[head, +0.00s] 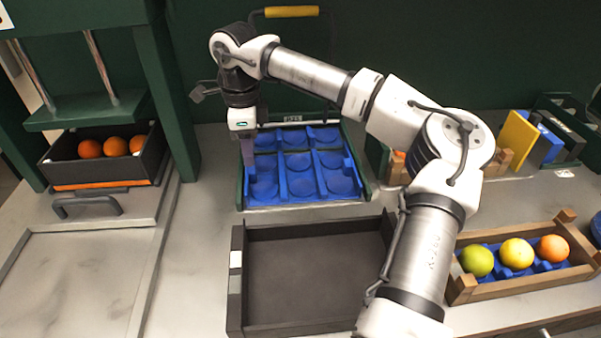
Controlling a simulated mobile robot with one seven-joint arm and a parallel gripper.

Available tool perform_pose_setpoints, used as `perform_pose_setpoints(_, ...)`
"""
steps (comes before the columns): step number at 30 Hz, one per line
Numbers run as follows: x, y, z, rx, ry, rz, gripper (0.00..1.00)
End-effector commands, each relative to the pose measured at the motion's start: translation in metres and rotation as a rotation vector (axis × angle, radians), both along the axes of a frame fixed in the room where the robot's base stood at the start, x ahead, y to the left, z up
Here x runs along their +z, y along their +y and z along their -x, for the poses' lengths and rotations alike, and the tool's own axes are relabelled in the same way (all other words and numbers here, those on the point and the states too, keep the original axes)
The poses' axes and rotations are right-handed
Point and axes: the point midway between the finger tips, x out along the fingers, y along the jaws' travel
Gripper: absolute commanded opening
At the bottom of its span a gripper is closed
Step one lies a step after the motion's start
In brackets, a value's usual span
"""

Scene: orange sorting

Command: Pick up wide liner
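The wide liner appears to be the blue moulded tray (295,163) with several round hollows, in the middle of the head view. It lies in a dark green holder (240,188) and its hollows are empty. My gripper (247,158) points down at the liner's left edge, with its fingers close to or at that edge. I cannot tell whether they touch it, nor whether they are open or shut. My arm reaches across from the lower right and covers part of the scene right of the liner.
An empty dark tray (318,278) lies in front of the liner. A wooden crate (520,287) at right holds green, yellow and orange fruit on a narrower blue liner. A dark box (107,174) with oranges stands left under a green press (88,110). Yellow and blue boards (517,139) stand back right.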

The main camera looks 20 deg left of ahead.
Motion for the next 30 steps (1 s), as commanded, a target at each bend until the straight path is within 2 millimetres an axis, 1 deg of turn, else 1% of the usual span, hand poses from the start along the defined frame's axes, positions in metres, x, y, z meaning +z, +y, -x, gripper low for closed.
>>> perform_pose_setpoints(2, -0.005, -0.001, 0.000, 0.000, 0.002, 0.000, 0.40)
perform_pose_setpoints(5, -0.017, -0.003, 0.000, 0.000, 0.004, 0.001, 0.40)
perform_pose_setpoints(9, -0.039, -0.004, 0.000, 0.001, 0.004, 0.001, 0.40)
perform_pose_setpoints(12, -0.049, -0.004, 0.000, 0.001, 0.003, -0.001, 0.40)
perform_pose_setpoints(15, -0.053, -0.004, 0.000, 0.001, 0.001, -0.001, 0.40)
perform_pose_setpoints(20, -0.053, -0.004, 0.000, 0.001, 0.000, -0.001, 0.40)
perform_pose_setpoints(23, -0.053, -0.004, 0.000, 0.001, 0.000, -0.001, 0.28)
perform_pose_setpoints(27, -0.052, -0.004, 0.000, 0.001, 0.000, -0.001, 0.10)
perform_pose_setpoints(29, -0.052, -0.004, 0.000, 0.001, 0.000, -0.001, 0.02)
perform_pose_setpoints(30, -0.052, -0.004, 0.000, 0.001, 0.000, -0.001, 0.00)
